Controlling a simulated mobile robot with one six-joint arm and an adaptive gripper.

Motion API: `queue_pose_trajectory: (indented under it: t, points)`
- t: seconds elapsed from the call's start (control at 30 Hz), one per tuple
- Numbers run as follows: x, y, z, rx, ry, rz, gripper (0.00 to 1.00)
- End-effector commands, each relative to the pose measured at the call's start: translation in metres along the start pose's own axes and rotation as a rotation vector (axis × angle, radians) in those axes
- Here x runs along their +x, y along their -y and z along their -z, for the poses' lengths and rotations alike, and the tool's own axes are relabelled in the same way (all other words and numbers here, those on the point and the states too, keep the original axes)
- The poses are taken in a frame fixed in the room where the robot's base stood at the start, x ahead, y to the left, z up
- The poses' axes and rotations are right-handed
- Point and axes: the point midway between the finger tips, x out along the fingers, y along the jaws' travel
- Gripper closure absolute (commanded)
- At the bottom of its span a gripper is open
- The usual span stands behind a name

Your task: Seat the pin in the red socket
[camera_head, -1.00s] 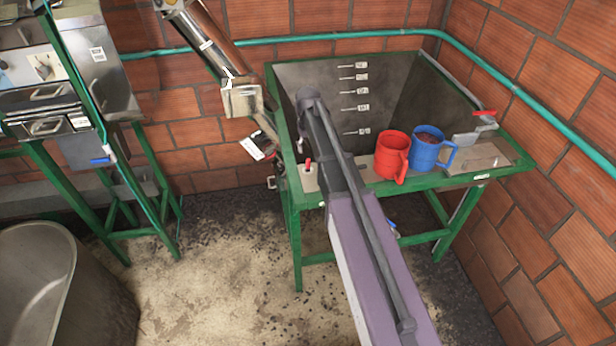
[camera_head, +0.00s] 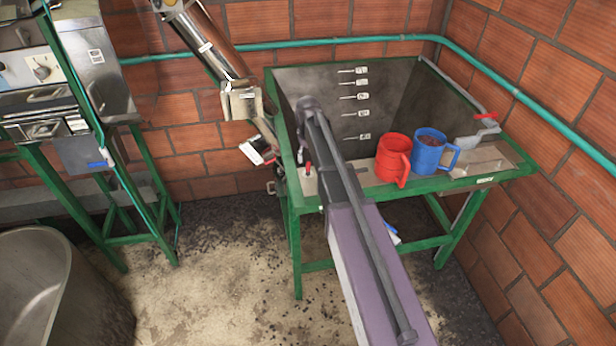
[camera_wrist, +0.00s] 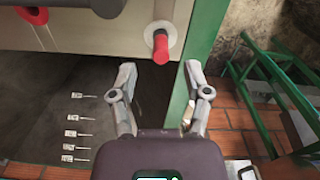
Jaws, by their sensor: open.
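The pin (camera_wrist: 161,46) has a red end and stands in a pale round collar on the metal plate near the tank's green corner in the wrist view. It also shows as a small red peg (camera_head: 307,167) on the tank's near left edge in the head view. My gripper (camera_wrist: 159,70) is open and empty, with its fingertips spread either side of the pin's line and just short of the red end. A red ring (camera_wrist: 36,17), likely the red socket, is on the same plate at upper left in the wrist view. The head view hides my fingers.
A red mug (camera_head: 393,158) and a blue mug (camera_head: 428,153) stand on the tank's ledge. The green-framed tank (camera_head: 350,85) is open inside. A dark rounded object (camera_wrist: 97,5) is by the ring. A grey tub (camera_head: 50,290) stands at lower left, with bare floor between.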

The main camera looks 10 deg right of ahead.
Motion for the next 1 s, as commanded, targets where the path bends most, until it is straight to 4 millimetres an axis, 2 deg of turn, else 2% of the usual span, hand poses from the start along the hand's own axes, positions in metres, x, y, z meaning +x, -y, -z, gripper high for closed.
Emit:
queue_pose_trajectory:
  t: [0.6,1.0]
  points:
    - [0.044,0.001,-0.004,0.000,0.000,0.000,0.37]
    - [0.050,0.001,-0.004,0.000,0.000,0.000,0.37]
